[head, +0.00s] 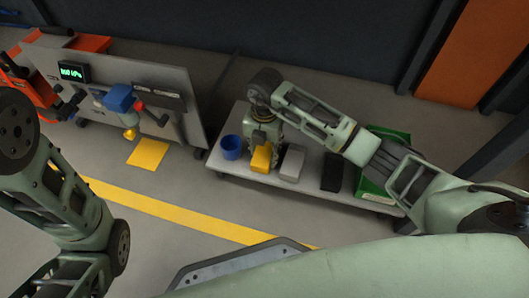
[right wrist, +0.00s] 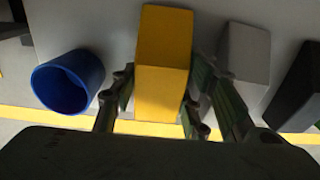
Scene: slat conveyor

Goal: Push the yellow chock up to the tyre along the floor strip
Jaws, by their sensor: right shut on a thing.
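A yellow block, taken to be the chock (head: 261,158), is at the front of a low grey platform in the head view. It fills the middle of the right wrist view (right wrist: 163,55). My right gripper (head: 262,143) is shut on it, with a finger along each side in the right wrist view (right wrist: 160,100). I cannot tell whether the block touches the platform. No tyre is recognisable in either view. A yellow floor strip (head: 190,216) runs in front of the platform. My left arm shows at the left, but its gripper is not visible.
On the platform (head: 231,168), a blue cup (head: 231,147) stands left of the block. A grey block (head: 291,163), a black block (head: 332,172) and a green bin (head: 378,172) stand to the right. A panel cart (head: 165,87) stands at the left. The floor in front is clear.

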